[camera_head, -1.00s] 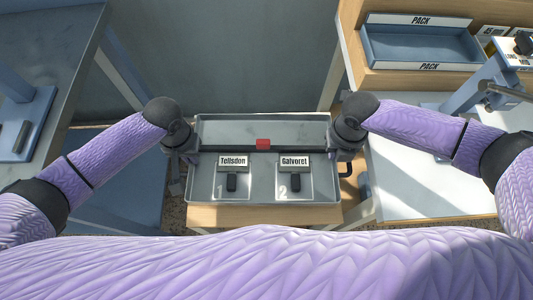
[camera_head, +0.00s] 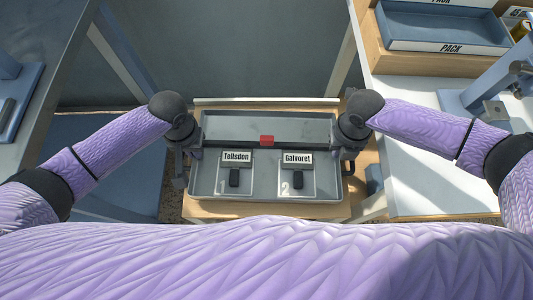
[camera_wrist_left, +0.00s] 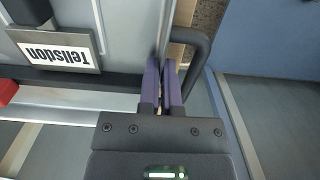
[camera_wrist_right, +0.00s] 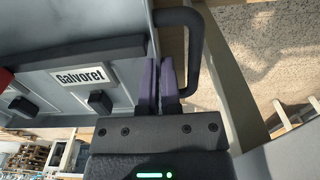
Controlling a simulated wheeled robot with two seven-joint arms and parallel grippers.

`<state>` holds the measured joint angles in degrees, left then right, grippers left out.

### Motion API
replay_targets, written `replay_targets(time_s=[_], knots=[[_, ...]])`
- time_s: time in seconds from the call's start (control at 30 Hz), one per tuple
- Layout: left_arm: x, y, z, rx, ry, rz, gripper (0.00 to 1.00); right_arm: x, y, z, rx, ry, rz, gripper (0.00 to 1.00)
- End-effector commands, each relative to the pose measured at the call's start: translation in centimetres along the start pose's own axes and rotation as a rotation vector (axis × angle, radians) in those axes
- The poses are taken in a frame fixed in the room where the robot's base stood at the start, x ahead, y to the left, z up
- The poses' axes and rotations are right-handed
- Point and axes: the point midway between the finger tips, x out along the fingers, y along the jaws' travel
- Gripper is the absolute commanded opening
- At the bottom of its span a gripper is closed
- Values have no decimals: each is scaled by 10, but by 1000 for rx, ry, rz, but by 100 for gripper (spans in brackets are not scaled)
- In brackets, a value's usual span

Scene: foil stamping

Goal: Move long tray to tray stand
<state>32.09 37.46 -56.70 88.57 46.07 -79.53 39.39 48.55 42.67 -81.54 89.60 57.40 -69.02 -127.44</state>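The long tray (camera_head: 270,189) is grey and shallow, with a dark crossbar, a red block (camera_head: 267,141) and two labelled spots, "Tellsdon" (camera_head: 236,157) and "Galvoret" (camera_head: 298,158). My left gripper (camera_head: 191,151) is shut on the tray's left edge; its purple fingers (camera_wrist_left: 163,83) pinch the rim beside a dark handle. My right gripper (camera_head: 344,150) is likewise shut on the right edge, with its fingers (camera_wrist_right: 159,83) beside the other handle. A wooden-topped stand (camera_head: 270,212) shows under the tray. I cannot tell whether the tray touches it.
A wooden shelf at the upper right bears a blue "PACK" bin (camera_head: 440,24). A white worktop (camera_head: 415,180) with a blue-grey machine stands on the right. A grey table (camera_head: 45,60) stands on the left.

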Motion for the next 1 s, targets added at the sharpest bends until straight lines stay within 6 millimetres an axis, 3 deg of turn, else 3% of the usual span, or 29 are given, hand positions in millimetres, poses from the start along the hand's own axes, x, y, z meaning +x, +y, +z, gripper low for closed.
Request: replay_targets(time_s=[0.03, 0.2, 0.23, 0.43, 0.53, 0.8, 1.0], knots=[[12, -2, 0, -3, -5, -6, 0, 12, -2, 0, 3, 5, -7, 0], [6, -2, 0, -2, -3, -5, 36, 6, -2, 0, 2, 3, -5, 36], [6, -2, 0, -2, -3, -4, 40, 6, -2, 0, 2, 3, -4, 39], [5, -1, 0, -1, -2, -2, 40, 6, -1, 0, 1, 2, -3, 39], [-5, -1, -1, -2, 0, -1, 40, 6, -1, 0, 1, 2, -2, 39], [-78, 0, -1, 0, 3, -1, 40, 6, 0, 0, 0, 2, -1, 39], [-110, -1, -1, -1, -1, -3, 40, 6, 0, 0, 0, 2, -1, 39]])
